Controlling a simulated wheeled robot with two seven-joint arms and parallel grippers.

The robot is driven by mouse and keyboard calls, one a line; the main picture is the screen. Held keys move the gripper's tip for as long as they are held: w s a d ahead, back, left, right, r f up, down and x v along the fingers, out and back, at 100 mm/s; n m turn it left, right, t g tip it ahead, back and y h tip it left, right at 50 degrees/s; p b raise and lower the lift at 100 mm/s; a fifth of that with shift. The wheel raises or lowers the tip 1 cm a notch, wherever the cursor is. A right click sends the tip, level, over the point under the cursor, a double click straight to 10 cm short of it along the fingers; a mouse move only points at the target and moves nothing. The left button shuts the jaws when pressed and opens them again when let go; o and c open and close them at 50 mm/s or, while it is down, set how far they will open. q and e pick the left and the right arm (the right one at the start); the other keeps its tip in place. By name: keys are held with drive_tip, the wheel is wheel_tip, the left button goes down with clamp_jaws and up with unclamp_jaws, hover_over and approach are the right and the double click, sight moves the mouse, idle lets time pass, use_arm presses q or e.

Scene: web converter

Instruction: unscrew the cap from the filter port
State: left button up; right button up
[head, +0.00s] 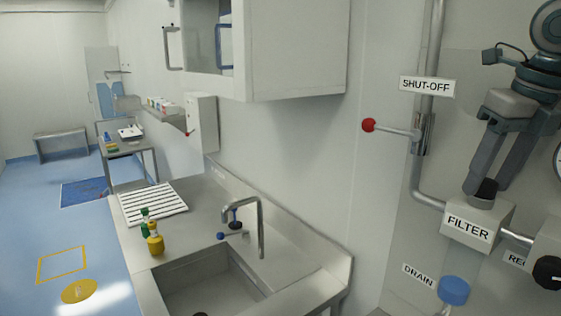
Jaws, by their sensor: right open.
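The filter is a pale box (480,218) labelled FILTER, set in the pipe on the right wall. A dark round cap (485,191) sits on top of it. My right gripper (486,181) comes down from the upper right, its two grey fingers pointing down at the cap. The fingers are open, with their tips on either side of the cap's upper part or just in front of it. I cannot tell whether they touch it. The tips partly hide the cap. My left gripper is not in view.
A red-knobbed shut-off lever (392,129) sticks out left of the vertical pipe. A blue drain cap (453,291) is below the filter, and a black knob (548,271) is to its right. A sink counter (190,203) with bottles and a faucet stands left.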

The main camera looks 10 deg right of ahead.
drive_tip(key=shift+f, duration=0.1)
drive_tip(key=shift+m+b, duration=0.4)
drive_tip(key=shift+b, duration=0.15)
drive_tip(key=shift+m+h+b, duration=0.3)
drive_tip(key=shift+m+b, duration=0.7)
drive_tip(key=shift+b, duration=0.05)
drive_tip(key=shift+a+m+b, duration=0.15)
drive_tip(key=shift+m+b, duration=0.2)
drive_tip(key=shift+m, duration=0.15)
drive_tip(key=shift+m+h+b, duration=0.3)
drive_tip(key=shift+m+b, duration=0.3)
drive_tip(key=shift+m, duration=0.1)
drive_tip(key=shift+m+b, duration=0.6)
drive_tip(key=shift+m, duration=0.3)
drive_tip(key=shift+a+m+g+h, duration=0.1)
drive_tip(key=shift+m+g+h, duration=0.2)
drive_tip(key=shift+m, duration=0.2)
